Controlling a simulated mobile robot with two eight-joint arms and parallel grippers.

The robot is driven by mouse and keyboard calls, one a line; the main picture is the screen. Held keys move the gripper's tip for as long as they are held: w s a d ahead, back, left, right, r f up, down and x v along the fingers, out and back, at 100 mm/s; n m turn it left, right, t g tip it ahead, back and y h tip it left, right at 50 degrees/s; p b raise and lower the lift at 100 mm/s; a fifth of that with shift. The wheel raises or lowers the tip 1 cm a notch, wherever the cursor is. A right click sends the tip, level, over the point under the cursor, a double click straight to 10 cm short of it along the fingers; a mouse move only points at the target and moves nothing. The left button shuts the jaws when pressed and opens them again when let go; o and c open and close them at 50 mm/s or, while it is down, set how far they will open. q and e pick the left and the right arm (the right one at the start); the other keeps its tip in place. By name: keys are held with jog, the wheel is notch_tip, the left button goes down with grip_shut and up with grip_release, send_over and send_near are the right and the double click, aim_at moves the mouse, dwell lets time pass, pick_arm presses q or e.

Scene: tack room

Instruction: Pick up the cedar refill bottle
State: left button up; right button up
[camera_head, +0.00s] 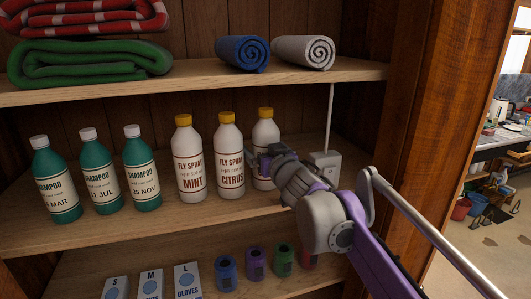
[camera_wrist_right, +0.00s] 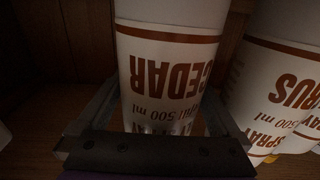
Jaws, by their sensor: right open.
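The cedar refill bottle (camera_head: 265,133) is white with a yellow cap and stands upright at the right end of the row on the middle shelf. Its lower label is partly hidden behind my right gripper (camera_head: 267,159). In the right wrist view the bottle (camera_wrist_right: 168,75) appears upside down with the word CEDAR readable. The fingers of my right gripper stand open on either side of it. I cannot tell whether either finger touches it. My left gripper is not in view.
The citrus bottle (camera_head: 230,158) stands close to the left, with the mint bottle (camera_head: 189,160) beyond it. Several green shampoo bottles (camera_head: 101,173) stand farther left. A grey box with a cable (camera_head: 325,163) is to the right. The upper shelf (camera_head: 205,82) is overhead.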

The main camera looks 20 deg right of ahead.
jog(key=shift+s, duration=0.1)
jog(key=shift+c, duration=1.1)
grip_shut()
jog(key=shift+r, duration=0.15)
